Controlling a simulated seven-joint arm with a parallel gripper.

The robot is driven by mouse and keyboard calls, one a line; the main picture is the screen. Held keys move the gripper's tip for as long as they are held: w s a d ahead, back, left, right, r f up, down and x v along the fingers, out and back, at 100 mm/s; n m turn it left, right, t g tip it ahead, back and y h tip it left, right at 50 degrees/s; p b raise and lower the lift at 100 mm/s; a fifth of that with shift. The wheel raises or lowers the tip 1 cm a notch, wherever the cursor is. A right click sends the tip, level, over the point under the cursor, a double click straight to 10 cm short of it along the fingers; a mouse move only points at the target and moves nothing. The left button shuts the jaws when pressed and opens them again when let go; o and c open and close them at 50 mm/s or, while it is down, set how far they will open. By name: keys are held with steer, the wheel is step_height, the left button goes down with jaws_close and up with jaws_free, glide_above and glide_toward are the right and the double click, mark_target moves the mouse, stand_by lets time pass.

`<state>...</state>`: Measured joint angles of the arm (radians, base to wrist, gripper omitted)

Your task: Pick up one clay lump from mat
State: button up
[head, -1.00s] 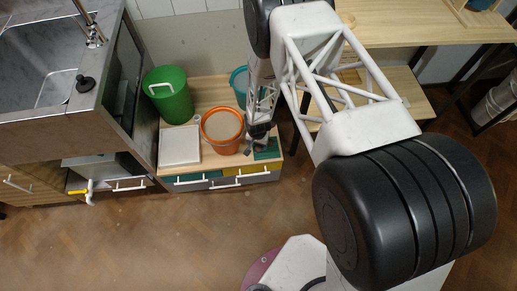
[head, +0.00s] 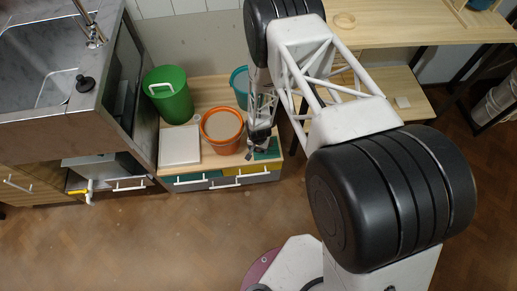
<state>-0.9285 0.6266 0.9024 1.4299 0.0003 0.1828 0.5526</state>
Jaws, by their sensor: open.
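A small dark green mat (head: 270,154) lies at the front right corner of the low wooden-topped cabinet. My gripper (head: 252,152) is open, pointing down at the mat's left side, just right of the orange bucket. I cannot make out a clay lump; any lump there is hidden by the gripper or too small to tell. Whether the fingertips touch the mat is unclear.
The orange bucket (head: 222,128) stands close to the left of my gripper. A teal bucket (head: 239,84) is behind, partly hidden by my arm. A white slab (head: 180,146) and a green bucket (head: 167,95) are further left. A wooden shelf (head: 378,105) is right.

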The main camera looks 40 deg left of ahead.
steer(key=shift+c, duration=0.3)
steer(key=c, duration=1)
steer(key=shift+o, duration=0.2)
steer(key=shift+r, duration=0.15)
steer(key=shift+r, duration=1.75)
steer(key=s+d+r, duration=0.1)
steer(key=s+d, duration=0.9)
steer(key=d, duration=0.2)
steer(key=shift+d, duration=0.3)
steer(key=shift+r, duration=0.1)
